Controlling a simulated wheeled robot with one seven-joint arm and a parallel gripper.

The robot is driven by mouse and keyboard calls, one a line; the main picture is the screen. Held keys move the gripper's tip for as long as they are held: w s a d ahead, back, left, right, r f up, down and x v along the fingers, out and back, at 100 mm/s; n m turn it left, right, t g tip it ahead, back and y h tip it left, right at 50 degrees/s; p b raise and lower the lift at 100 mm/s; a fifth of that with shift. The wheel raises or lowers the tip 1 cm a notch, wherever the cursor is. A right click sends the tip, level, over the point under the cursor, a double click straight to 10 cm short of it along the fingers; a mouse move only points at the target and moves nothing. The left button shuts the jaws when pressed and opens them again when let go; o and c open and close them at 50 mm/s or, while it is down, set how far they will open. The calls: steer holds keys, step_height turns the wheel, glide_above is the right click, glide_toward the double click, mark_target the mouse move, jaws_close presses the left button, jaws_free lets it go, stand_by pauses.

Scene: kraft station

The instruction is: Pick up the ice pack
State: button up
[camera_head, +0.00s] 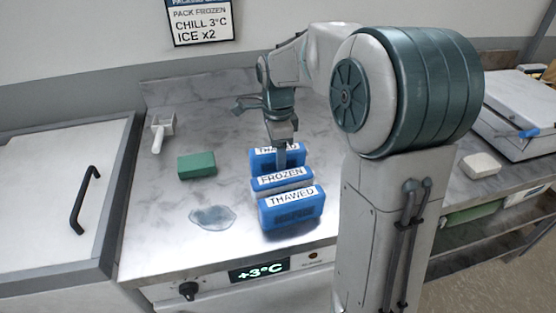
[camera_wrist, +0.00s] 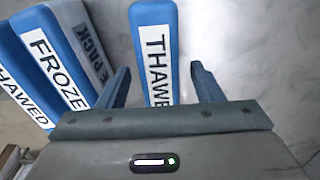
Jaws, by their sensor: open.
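Three blue ice packs with white labels lie in a row on the steel counter. The rear pack (camera_head: 262,162) reads THAWED, the middle pack (camera_head: 282,179) FROZEN, and the front pack (camera_head: 292,212) THAWED. My gripper (camera_head: 283,158) is at the rear pack, partly covering its label. In the wrist view, my open fingers (camera_wrist: 163,88) stand on either side of a THAWED pack (camera_wrist: 152,30), with visible gaps. The FROZEN pack (camera_wrist: 60,55) and the other THAWED pack (camera_wrist: 18,95) are to the left. Whether the fingers touch the counter cannot be told.
A lidded chest with a black handle (camera_head: 83,200) is at far left. A wall sign (camera_head: 200,25) reads "PACK FROZEN". The counter display (camera_head: 259,271) shows +3°C.

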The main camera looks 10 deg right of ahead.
steer(key=shift+f, duration=0.9)
steer(key=c, duration=1.3)
